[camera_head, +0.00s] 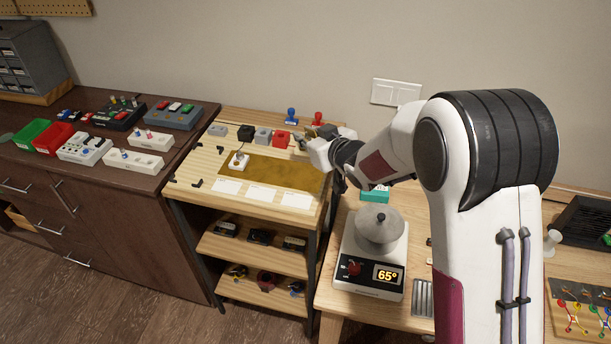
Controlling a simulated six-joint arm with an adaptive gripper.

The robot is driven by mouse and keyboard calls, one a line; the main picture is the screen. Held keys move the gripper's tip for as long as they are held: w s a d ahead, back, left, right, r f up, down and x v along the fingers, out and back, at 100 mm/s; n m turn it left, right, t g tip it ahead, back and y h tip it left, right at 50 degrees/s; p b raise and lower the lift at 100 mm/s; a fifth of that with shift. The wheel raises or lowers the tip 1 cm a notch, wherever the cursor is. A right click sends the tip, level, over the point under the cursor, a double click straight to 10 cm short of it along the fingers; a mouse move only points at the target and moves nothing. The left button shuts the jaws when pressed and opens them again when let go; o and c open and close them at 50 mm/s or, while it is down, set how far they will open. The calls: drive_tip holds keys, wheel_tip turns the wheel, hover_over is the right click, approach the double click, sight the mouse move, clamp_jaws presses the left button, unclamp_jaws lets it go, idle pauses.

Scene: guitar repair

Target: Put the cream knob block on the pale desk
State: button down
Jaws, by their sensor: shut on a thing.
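A small cream block with a dark knob (239,160) sits on the olive-brown mat (285,177) on the pale wooden shelf unit. My gripper (300,142) is over the back right of that unit, just right of a red block (281,138) and well apart from the block on the mat. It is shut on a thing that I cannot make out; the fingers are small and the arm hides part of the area. A pale wooden desk (335,297) stands to the right, partly hidden by my arm.
A pot (379,229) stands on a hot plate reading 65° on the pale desk. Grey and black blocks line the unit's back. White cards (263,193) lie in front of the mat. A dark cabinet (130,210) on the left holds pedals and trays.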

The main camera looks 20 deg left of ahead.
drive_tip(key=shift+f, duration=0.1)
hover_over(306, 174)
drive_tip(key=shift+f, duration=2.4)
drive_tip(key=shift+f, duration=0.1)
drive_tip(key=shift+f, duration=2.2)
drive_tip(key=c, duration=2)
unclamp_jaws()
drive_tip(key=shift+f, duration=0.1)
drive_tip(key=shift+o, duration=0.2)
drive_tip(key=shift+f, duration=0.1)
